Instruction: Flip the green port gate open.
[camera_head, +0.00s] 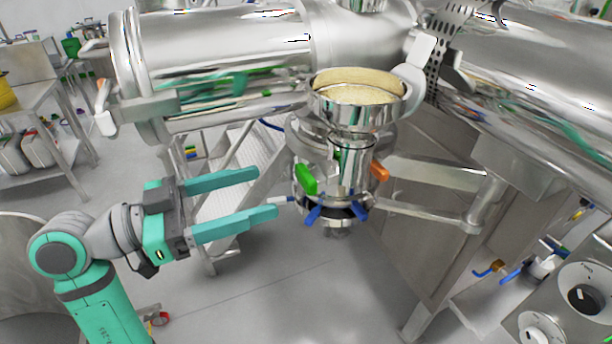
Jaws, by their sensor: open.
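The green port gate (306,179) is a small green lever on the left front of a shiny metal port assembly (350,160), in the middle of the head view. It tilts, with its top end to the left. My gripper (267,193) is teal, with two long parallel fingers apart and nothing between them. Its fingertips point right toward the assembly and stop short of the green lever, to its left. The lower fingertip appears close to a pale handle on the assembly; I cannot tell whether they touch.
An orange lever (379,171) and blue levers (313,215) sit on the same assembly. A metal bowl of pale powder (358,98) is above it. Large steel cylinders (220,60) cross the top. A metal frame (440,190) stands right. Floor below is clear.

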